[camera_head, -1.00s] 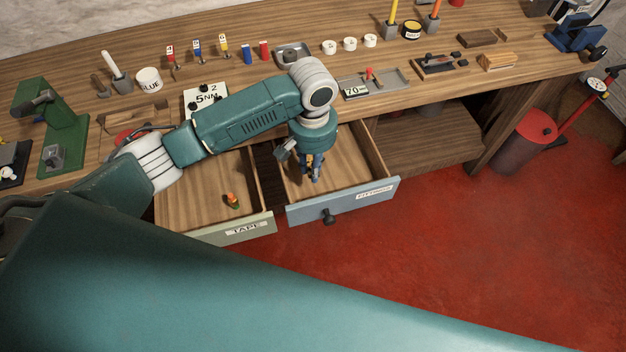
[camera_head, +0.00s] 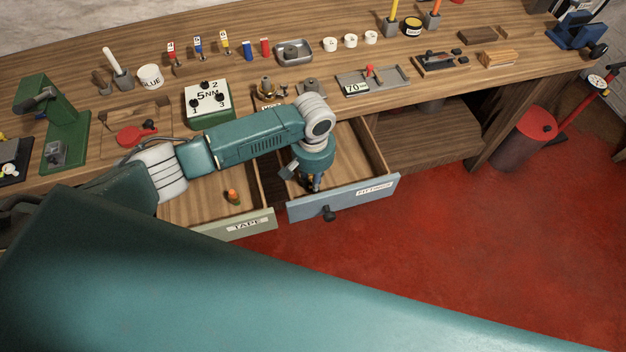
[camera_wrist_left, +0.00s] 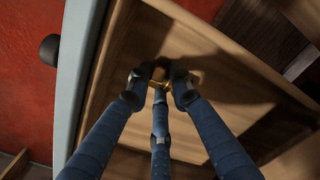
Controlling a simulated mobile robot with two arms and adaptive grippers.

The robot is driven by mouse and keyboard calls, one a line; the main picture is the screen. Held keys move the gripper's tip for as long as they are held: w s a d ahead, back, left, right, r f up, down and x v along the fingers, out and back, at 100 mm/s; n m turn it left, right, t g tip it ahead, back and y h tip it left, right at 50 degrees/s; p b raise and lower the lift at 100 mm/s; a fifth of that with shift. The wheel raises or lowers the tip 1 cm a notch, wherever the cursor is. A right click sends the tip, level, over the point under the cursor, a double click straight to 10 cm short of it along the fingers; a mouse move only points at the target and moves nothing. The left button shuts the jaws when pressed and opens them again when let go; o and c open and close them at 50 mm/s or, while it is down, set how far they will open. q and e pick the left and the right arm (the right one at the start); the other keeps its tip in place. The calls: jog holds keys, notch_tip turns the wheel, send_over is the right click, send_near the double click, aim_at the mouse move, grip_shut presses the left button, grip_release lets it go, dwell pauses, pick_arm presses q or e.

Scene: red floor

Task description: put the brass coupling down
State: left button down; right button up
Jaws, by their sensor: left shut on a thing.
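My left gripper (camera_head: 313,187) reaches down into the open drawer labelled FITTINGS (camera_head: 345,198). In the left wrist view, its three blue fingers (camera_wrist_left: 160,85) are closed around a small brass coupling (camera_wrist_left: 159,74), low over the wooden drawer floor. Only a small part of the coupling shows between the fingertips. Whether it touches the drawer floor is not clear. In the head view the coupling is hidden by the fingers. My right gripper is not in view.
Left of it is the open TAPE drawer (camera_head: 235,228) with a small orange and green item (camera_head: 233,196) in it. The bench (camera_head: 420,90) above holds a 5NM block (camera_head: 208,97), brass fittings (camera_head: 267,88) and a grey tray (camera_head: 375,83).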

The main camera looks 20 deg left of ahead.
pick_arm(q)
jog(key=c, duration=1.5)
grip_release()
jog(key=shift+c, duration=0.2)
notch_tip(320, 180, up, 12)
jog(key=shift+r+b, duration=0.15)
jog(key=shift+b, duration=0.25)
